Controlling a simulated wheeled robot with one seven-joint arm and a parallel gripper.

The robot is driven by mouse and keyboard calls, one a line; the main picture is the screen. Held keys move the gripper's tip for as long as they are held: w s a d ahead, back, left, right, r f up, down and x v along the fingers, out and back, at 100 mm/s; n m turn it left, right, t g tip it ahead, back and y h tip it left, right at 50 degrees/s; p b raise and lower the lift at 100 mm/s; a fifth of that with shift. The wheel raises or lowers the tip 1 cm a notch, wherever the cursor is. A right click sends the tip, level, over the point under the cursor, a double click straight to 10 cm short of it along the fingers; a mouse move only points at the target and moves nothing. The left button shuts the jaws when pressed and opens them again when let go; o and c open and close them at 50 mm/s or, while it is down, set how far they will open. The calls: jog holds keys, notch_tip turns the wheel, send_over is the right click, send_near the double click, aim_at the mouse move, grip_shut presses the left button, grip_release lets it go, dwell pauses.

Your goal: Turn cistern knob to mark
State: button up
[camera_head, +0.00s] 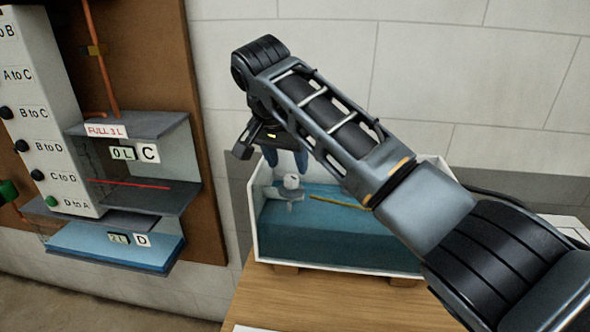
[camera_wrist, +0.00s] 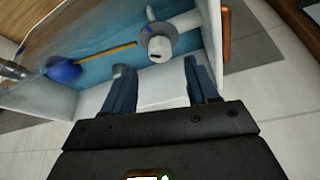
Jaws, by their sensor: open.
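The cistern (camera_head: 330,262) is an open white tank with a clear front and blue water, standing on a wooden bench. The knob (camera_head: 291,182) is a small white cap on a fitting inside, near the tank's left end. In the wrist view the knob (camera_wrist: 159,47) shows a dark mark on its face. My gripper (camera_head: 285,160) hangs over the left end of the tank, just above and behind the knob. In the wrist view my gripper's fingers (camera_wrist: 160,78) are apart and empty, with the knob beyond their tips. I cannot make out the target mark.
A yellow rod (camera_head: 340,203) runs from the fitting to a blue float (camera_wrist: 63,69). A panel with labelled buttons (camera_head: 40,147) and water tanks C (camera_head: 150,153) and D (camera_head: 142,240) is on the left.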

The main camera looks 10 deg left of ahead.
aim_at(291, 177)
jog(key=shift+x, duration=2.45)
jog(key=shift+p, duration=0.3)
jog(key=c, duration=1)
